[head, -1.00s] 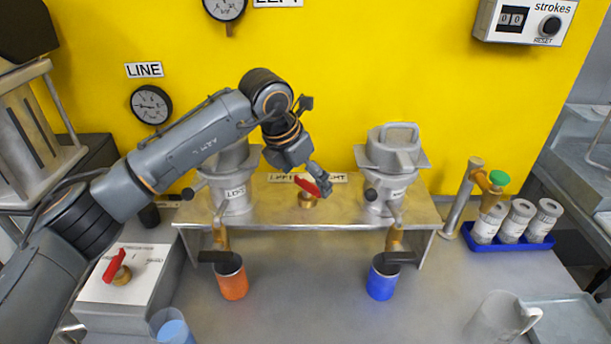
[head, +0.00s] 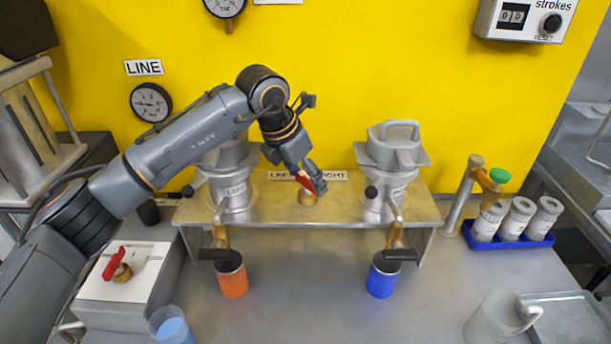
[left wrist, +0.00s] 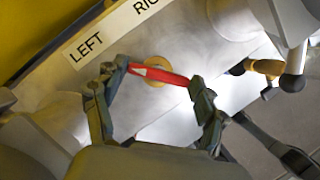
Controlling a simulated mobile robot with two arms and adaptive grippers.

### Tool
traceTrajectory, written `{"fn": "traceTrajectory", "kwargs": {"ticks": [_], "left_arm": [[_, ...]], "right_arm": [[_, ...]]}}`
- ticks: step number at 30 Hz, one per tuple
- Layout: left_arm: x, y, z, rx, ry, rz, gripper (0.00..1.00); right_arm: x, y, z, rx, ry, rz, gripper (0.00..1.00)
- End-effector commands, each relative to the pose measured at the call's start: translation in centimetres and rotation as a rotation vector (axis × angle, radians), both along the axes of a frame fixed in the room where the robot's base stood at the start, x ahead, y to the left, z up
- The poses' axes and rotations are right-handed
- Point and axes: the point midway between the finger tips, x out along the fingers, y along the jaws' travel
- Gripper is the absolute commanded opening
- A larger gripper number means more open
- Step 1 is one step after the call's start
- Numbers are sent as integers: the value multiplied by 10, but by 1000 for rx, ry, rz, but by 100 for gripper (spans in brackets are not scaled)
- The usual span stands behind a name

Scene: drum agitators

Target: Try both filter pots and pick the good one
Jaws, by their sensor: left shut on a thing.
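The left filter pot (head: 230,180) and the right filter pot (head: 392,172) stand on a metal stand, with taps below them. Between them is a valve with a red handle (head: 306,183) on a brass body (head: 307,198), in front of a label reading LEFT and RIGHT. My left gripper (head: 315,187) is shut on the red handle; in the left wrist view its fingers sit at both ends of the handle (left wrist: 160,74). An orange cup (head: 233,282) stands under the left tap and a blue cup (head: 382,280) under the right tap. My right gripper is out of view.
A LINE gauge (head: 151,102) hangs on the yellow wall. A grey box with another red-handled valve (head: 114,264) is at left, near a cup of blue liquid (head: 171,326). A blue tray (head: 512,238) holds white jars at right. A strokes counter (head: 526,20) reads 00.

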Motion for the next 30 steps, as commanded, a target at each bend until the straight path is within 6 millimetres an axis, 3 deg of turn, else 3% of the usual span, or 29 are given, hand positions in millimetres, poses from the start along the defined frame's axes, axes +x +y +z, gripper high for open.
{"fn": "traceTrajectory", "kwargs": {"ticks": [13, 30], "left_arm": [[3, 2, 0, 0, 3, -380, 40], [6, 1, 2, 0, 4, -922, 40]], "right_arm": [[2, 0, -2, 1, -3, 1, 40], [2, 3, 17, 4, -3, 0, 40]]}}
